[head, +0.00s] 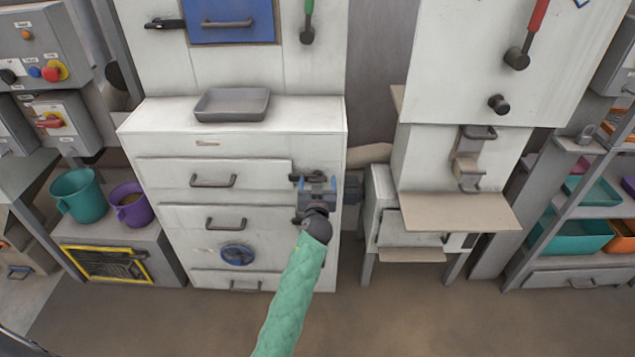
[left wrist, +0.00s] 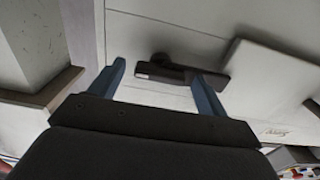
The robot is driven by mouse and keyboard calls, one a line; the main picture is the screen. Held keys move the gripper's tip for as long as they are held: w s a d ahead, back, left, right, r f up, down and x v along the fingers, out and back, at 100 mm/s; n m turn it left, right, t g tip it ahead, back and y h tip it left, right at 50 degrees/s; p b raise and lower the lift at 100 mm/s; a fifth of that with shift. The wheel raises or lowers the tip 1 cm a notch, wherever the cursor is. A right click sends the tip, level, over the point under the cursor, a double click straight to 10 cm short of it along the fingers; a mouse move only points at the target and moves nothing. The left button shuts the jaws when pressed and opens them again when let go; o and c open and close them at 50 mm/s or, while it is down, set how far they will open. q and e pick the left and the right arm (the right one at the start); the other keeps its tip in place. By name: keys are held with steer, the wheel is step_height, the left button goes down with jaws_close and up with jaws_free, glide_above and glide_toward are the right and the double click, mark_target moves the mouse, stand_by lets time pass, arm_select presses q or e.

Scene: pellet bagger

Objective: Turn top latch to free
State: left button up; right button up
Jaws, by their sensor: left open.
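The top latch (head: 306,175) is a dark handle at the right end of the upper drawer front on the white cabinet (head: 240,140). In the left wrist view the latch (left wrist: 182,69) lies lengthwise across the gap between my fingertips. My left gripper (head: 318,183) is open, with two blue fingers; it also shows in the left wrist view (left wrist: 158,70). It is in front of the cabinet's right side and hides part of the latch in the head view. I cannot tell whether a finger touches the latch. My right gripper is out of view.
A grey tray (head: 232,104) sits on the cabinet top. Drawer handles (head: 213,181) stick out on the left. A white machine with a beige shelf (head: 460,210) stands on the right. Teal (head: 78,196) and purple (head: 131,205) buckets stand on the left. The floor in front is clear.

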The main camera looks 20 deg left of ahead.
arm_select(q)
steer(key=c, duration=1)
